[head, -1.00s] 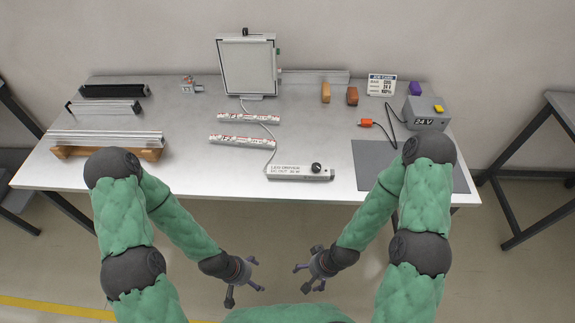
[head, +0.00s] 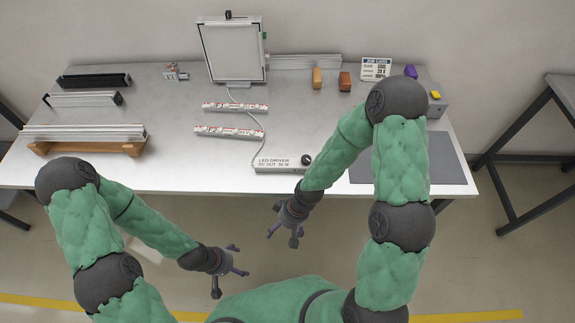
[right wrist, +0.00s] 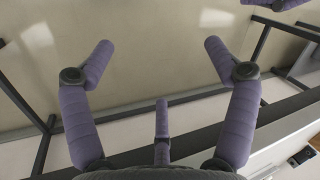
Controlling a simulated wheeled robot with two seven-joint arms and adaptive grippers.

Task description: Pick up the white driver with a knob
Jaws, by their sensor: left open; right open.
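The white driver (head: 278,163) is a long flat bar lettered "LED DRIVER" with a black knob (head: 305,159) at its right end. It lies near the front edge of the table in the head view. A thin cable runs from its left end. My right gripper (head: 281,228) is open and empty, in front of the table edge and below the driver in the picture. In the right wrist view its purple fingers (right wrist: 155,75) are spread with nothing between them. My left gripper (head: 232,271) is open and empty, farther from the table.
Two white wrapped tubes (head: 235,107) lie behind the driver, before a framed panel (head: 232,52). Metal profiles (head: 85,132) are at the left. A grey mat (head: 448,158) is right of the driver, partly behind my right arm. Bare tabletop (head: 185,170) is left of the driver.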

